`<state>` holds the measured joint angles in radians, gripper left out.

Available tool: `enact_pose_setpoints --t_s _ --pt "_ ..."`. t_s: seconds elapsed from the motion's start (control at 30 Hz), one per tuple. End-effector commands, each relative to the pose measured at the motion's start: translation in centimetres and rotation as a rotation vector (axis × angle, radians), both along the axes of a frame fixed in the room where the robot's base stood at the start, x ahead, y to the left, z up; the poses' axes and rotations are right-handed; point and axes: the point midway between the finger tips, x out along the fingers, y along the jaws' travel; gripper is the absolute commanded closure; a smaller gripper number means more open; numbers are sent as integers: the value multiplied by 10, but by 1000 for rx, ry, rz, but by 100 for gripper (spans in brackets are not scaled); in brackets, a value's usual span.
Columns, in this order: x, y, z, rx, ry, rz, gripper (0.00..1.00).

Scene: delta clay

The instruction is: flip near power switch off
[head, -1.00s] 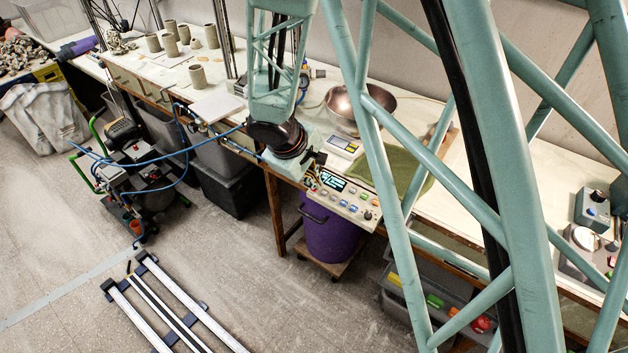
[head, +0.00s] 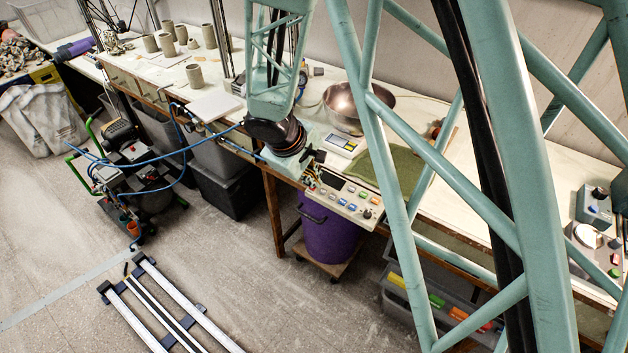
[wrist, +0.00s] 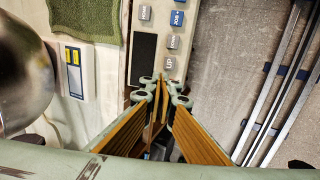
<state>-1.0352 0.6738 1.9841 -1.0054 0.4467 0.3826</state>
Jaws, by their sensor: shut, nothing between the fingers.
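The control panel (head: 345,198) is a pale box on the bench's front edge, with a row of coloured buttons and a dark, blank display (head: 334,182). In the wrist view the panel (wrist: 174,52) runs up from the fingers, with grey and blue buttons, one marked UP, and the black display (wrist: 144,60). My gripper (head: 314,162) is at the panel's left end in the head view. In the wrist view its fingers (wrist: 160,82) are shut and empty, over the panel's near end. I cannot make out a power switch; the fingers cover that end.
A steel bowl (head: 357,102), a small scale (head: 343,144) and a green cloth (head: 395,170) lie on the bench behind the panel. A purple bucket (head: 328,228) stands below. A grey box with a knob (head: 593,206) is at the far right. Floor in front is open, with rails (head: 150,305).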

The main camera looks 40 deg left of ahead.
Motion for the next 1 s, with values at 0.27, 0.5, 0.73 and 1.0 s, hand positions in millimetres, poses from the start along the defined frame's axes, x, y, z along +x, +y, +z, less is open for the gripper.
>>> enact_pose_setpoints --t_s 0.27,0.5,0.73,1.0 --pt "-9 0 -4 -1 1 0 100" --pt "-14 0 -5 0 1 1 100" --pt "-15 0 -4 0 1 0 100" --pt "-15 0 -2 0 1 0 100"
